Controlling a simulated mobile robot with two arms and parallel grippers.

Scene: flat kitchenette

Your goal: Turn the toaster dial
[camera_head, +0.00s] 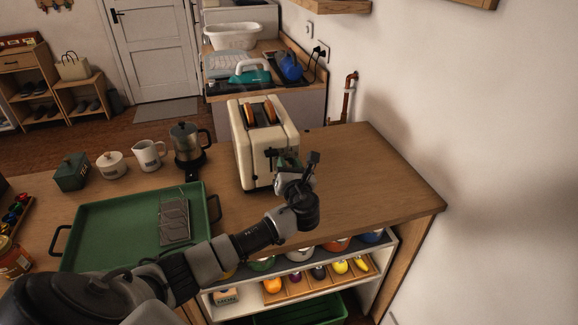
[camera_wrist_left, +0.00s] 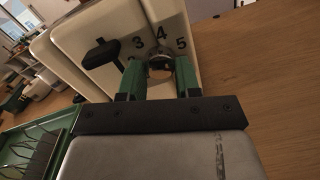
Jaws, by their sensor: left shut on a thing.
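The cream toaster (camera_head: 262,150) stands on the wooden counter, with slices of toast in its slots. In the left wrist view, the toaster (camera_wrist_left: 75,48) shows its end face with a black lever (camera_wrist_left: 99,53) and the numbers 3, 4 and 5 around the dial (camera_wrist_left: 160,66). My left gripper (camera_head: 284,164) is at that end face. In the left wrist view, its green fingers (camera_wrist_left: 159,72) are shut on the dial, one on each side. The fingers hide part of the dial and the lower numbers. My right gripper is not in view.
A green tray (camera_head: 110,224) with a metal rack (camera_head: 174,221) lies left of the toaster. The counter right of the toaster is clear, up to the wall.

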